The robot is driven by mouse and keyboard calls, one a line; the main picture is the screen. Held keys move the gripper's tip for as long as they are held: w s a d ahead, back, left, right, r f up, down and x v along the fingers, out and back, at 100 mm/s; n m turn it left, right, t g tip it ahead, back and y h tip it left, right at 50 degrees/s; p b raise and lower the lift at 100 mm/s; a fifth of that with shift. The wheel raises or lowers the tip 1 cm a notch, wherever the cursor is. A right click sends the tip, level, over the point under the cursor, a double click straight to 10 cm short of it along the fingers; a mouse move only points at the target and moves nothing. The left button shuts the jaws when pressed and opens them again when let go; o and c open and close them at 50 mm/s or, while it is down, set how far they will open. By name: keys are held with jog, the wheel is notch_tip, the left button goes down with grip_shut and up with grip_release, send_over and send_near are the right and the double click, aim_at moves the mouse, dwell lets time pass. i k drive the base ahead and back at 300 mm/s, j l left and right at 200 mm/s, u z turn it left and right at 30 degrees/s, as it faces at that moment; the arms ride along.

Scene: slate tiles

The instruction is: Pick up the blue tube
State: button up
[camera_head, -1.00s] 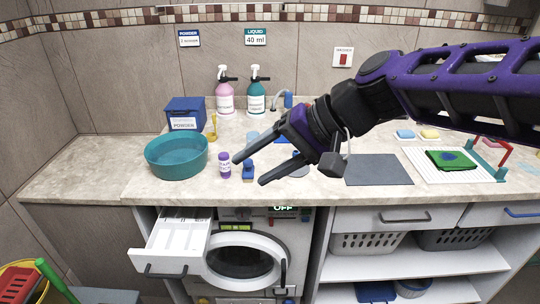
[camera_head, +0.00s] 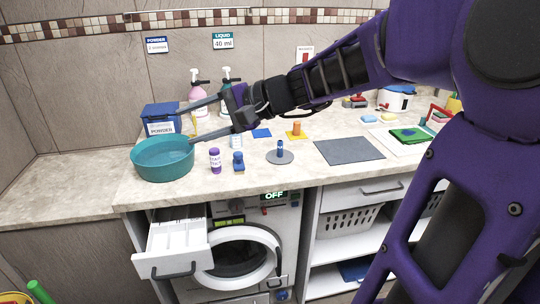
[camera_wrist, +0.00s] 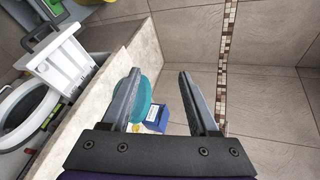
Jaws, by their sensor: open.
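A small blue tube (camera_head: 281,147) stands upright on a round grey disc (camera_head: 288,158) near the front of the counter. My gripper (camera_head: 184,125) is open and empty. It points left, above the counter near the teal basin and the blue powder box, well to the left of the blue tube. In the wrist view, my gripper's fingers (camera_wrist: 158,72) are spread with nothing between them. The blue tube does not show in the wrist view.
The teal basin (camera_head: 163,160) and blue powder box (camera_head: 160,118) stand at left. A purple-and-white bottle (camera_head: 215,161) and a small blue object (camera_head: 238,162) stand left of the disc. An orange peg (camera_head: 297,128) stands behind. A grey mat (camera_head: 348,150) lies right. A drawer (camera_head: 172,250) is open below.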

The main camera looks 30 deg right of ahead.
aim_at(280, 143)
jog(key=i+l, duration=0.1)
jog(key=l, duration=0.2)
jog(key=i+l+z, duration=0.1)
jog(key=l, duration=0.25)
jog(key=i+l, duration=0.3)
jog(key=l, duration=0.3)
jog(key=z, duration=0.05)
